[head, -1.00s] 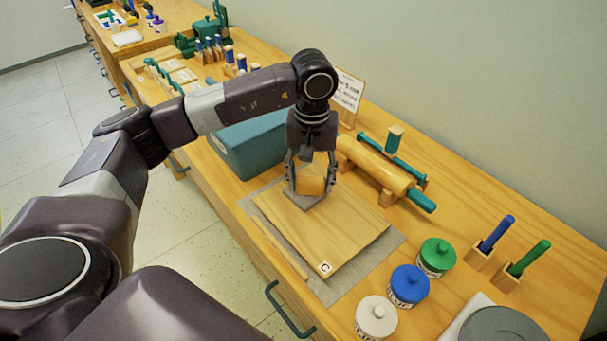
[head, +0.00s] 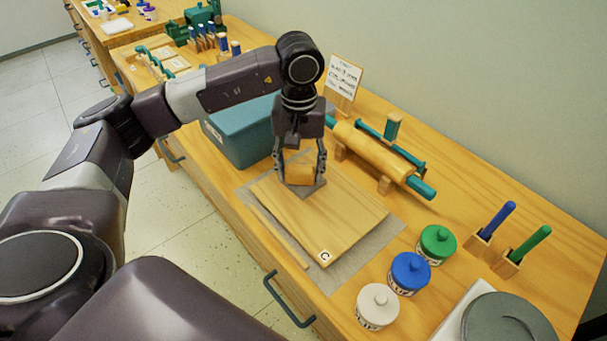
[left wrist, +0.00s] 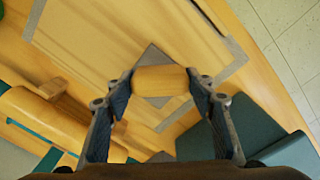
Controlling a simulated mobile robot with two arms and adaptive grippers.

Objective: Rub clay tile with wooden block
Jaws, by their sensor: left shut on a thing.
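My left gripper (head: 300,178) is shut on the wooden block (head: 299,174), a small light-brown piece, with a finger on each side of it. The block is over the clay tile (head: 313,190), a thin grey square lying flat on a wooden board (head: 340,222). In the left wrist view the block (left wrist: 160,80) covers the tile's middle, and a grey corner of the tile (left wrist: 152,57) shows beyond it. The block looks to be on the tile, but contact cannot be made out for certain. My right gripper is not in view.
The board lies on a grey mat (head: 375,247). A teal bin (head: 240,140) is close on the left. A rolling pin (head: 375,155) on wooden supports is behind to the right. Lidded jars in white (head: 377,306), blue (head: 409,272) and green (head: 437,243) stand at the right.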

